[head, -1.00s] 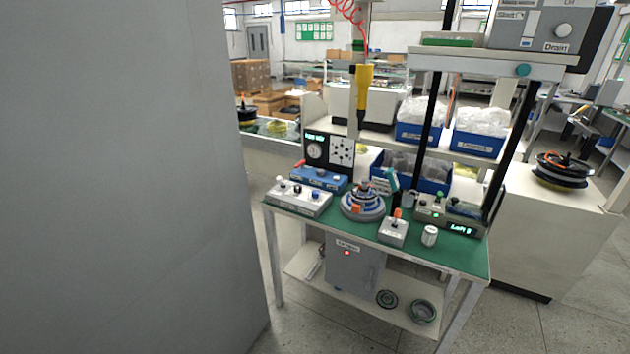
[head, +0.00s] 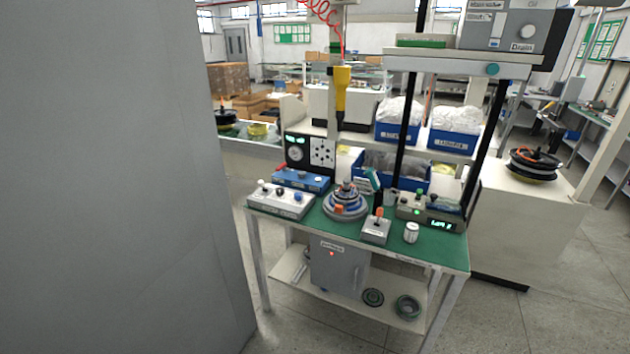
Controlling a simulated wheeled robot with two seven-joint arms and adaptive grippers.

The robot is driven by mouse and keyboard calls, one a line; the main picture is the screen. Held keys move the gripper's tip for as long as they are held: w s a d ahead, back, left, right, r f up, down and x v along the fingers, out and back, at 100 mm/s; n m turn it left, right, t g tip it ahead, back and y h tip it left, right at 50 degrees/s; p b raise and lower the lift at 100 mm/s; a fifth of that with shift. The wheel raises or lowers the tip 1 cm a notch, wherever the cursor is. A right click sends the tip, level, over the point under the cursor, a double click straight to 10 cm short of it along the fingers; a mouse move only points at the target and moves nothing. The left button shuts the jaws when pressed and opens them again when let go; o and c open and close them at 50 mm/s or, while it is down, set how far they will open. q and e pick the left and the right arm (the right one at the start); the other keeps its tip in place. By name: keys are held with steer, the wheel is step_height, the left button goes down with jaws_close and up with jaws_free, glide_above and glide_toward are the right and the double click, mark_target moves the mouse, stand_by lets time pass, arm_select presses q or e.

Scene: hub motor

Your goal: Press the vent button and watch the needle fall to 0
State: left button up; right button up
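A black panel (head: 310,153) with a round dial gauge (head: 296,154) stands at the back left of the green-topped bench; its needle is too small to read. A white control box (head: 281,200) with several knobs or buttons sits at the bench's front left. A blue unit (head: 301,179) lies behind it. A grey box with an orange-topped lever (head: 376,229) and a box with a lit green display (head: 440,225) stand to the right. I cannot tell which control is the vent button. Neither of my grippers is in view.
A large grey wall or panel (head: 110,180) fills the left side, close to me. The bench (head: 400,250) holds a round hub assembly (head: 345,204) and a white cylinder (head: 411,232). A yellow tool (head: 342,92) hangs above. Floor in front of the bench is clear.

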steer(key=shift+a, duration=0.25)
